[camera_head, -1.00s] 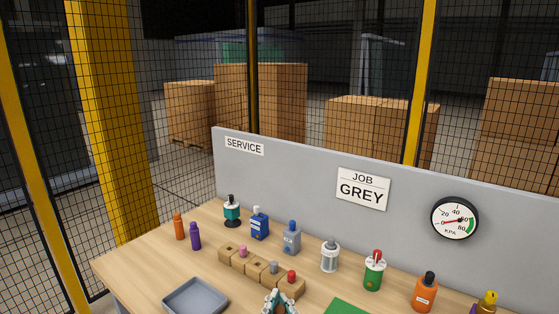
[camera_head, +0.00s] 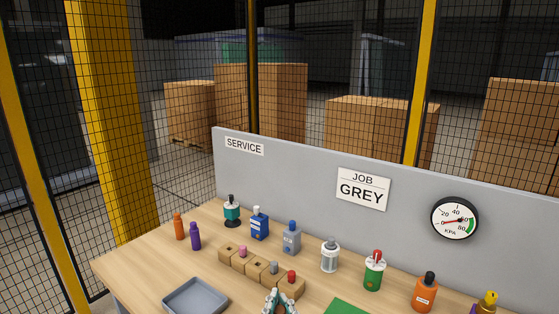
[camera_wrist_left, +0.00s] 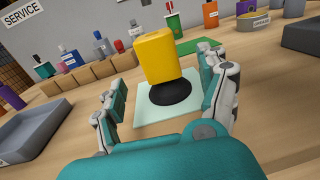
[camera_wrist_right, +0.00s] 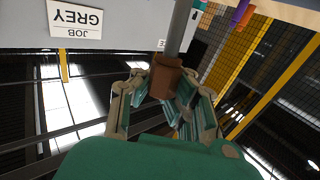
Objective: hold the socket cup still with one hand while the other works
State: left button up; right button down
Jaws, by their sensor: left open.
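A yellow block-shaped body (camera_wrist_left: 158,57) stands tilted on a round black cup (camera_wrist_left: 170,93). The cup rests on a pale glass-like plate (camera_wrist_left: 148,114) on the bench. My left gripper (camera_wrist_left: 163,72) is open, its fingers on either side of the yellow body and apart from it. My right gripper (camera_head: 280,294) shows at the bottom edge of the head view. In the right wrist view its fingers close around a brown handle (camera_wrist_right: 165,78) with a grey shaft (camera_wrist_right: 181,28). The head view shows neither the yellow body nor the shaft.
A wooden block row (camera_head: 256,266) holds small coloured pieces. Several bottles and pots, such as a blue bottle (camera_head: 260,224), line the grey back panel (camera_head: 300,195) with its gauge (camera_head: 455,218). A grey tray (camera_head: 195,297) lies at left. A green mat (camera_head: 347,307) lies right of my right gripper.

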pick_arm(q)
jog(key=o, duration=0.5)
jog(key=shift+s+a, duration=0.1)
